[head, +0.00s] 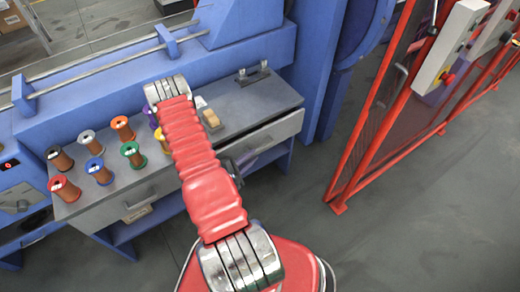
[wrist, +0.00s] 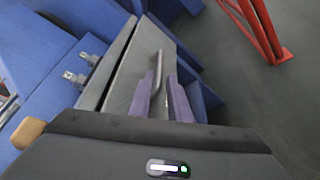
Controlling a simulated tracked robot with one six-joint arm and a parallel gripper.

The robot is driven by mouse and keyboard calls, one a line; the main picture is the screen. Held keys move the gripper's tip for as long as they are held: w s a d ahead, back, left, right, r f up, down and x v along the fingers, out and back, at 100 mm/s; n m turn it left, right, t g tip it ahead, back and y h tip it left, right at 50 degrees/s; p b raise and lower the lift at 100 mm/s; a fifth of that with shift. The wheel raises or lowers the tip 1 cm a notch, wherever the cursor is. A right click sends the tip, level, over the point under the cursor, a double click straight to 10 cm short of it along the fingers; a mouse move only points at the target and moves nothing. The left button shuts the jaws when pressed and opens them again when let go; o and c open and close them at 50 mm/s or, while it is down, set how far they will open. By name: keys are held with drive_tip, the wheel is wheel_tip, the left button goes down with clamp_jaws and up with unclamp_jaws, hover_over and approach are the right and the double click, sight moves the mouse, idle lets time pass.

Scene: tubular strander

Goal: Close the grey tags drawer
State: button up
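The bench has a grey drawer (wrist: 139,68) with a bar handle (wrist: 157,72) in the wrist view. The same drawer front (head: 277,137) shows at the right of the bench in the head view, partly hidden by my red arm. I cannot read a tags label on it, nor tell how far out it stands. My gripper (wrist: 163,98) is open, its two purple fingers pointing at the drawer front. The near end of the handle shows between the fingers in the picture; contact cannot be told. In the head view my gripper is mostly hidden behind my arm.
A second drawer (head: 140,197) with a handle is at the bench's left. Several coloured spools (head: 98,170) stand on the bench top (head: 235,108), with a wooden-looking block (head: 211,119). A red mesh fence (head: 375,110) stands right; the floor (head: 400,220) between is clear.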

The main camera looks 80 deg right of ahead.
sight(260, 149)
drive_tip(key=shift+x, duration=3.3)
clamp_jaws()
